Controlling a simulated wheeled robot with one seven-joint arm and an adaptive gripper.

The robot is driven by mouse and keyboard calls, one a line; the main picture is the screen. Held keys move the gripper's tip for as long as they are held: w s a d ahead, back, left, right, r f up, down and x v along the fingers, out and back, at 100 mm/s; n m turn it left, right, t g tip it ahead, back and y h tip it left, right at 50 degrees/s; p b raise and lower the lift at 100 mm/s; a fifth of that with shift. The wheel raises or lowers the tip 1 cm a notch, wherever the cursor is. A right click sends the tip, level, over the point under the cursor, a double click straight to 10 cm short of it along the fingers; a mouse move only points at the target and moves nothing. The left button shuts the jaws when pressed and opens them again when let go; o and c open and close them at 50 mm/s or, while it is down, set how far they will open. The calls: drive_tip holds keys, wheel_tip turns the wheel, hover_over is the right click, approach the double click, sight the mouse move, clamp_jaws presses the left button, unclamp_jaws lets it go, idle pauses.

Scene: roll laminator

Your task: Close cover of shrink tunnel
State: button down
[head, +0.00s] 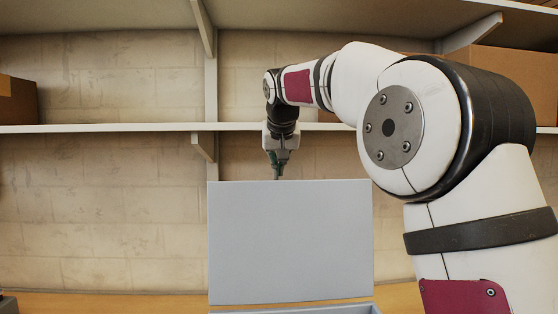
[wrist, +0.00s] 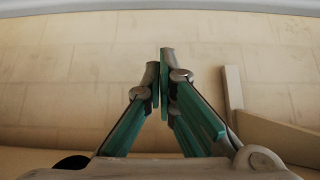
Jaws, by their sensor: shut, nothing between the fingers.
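The cover (head: 290,243) of the shrink tunnel is a flat, light grey panel standing upright in the head view. The top edge of the grey body (head: 335,310) shows just below it, cut off by the frame's bottom. My gripper (head: 277,177) points down at the cover's top edge, left of its middle. Its tips end at that edge in the picture; whether they touch it or are partly hidden behind it I cannot tell. In the wrist view my gripper (wrist: 160,58) has its green-sided fingers together, with nothing between them.
A wooden surface (head: 120,303) lies behind the body, before a block wall (head: 100,215). A white shelf (head: 100,128) with brackets crosses the wall behind my gripper. Cardboard boxes sit at left (head: 18,100) and right (head: 515,75). A pale strip (wrist: 160,8) crosses the wrist view's top.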

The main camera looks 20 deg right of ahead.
sight(278, 184)
drive_tip(key=f+p, duration=0.3)
drive_tip(key=f, duration=0.1)
drive_tip(key=shift+s+f, duration=0.1)
drive_tip(key=shift+s, duration=0.2)
drive_tip(key=shift+a, duration=0.1)
idle(0.4)
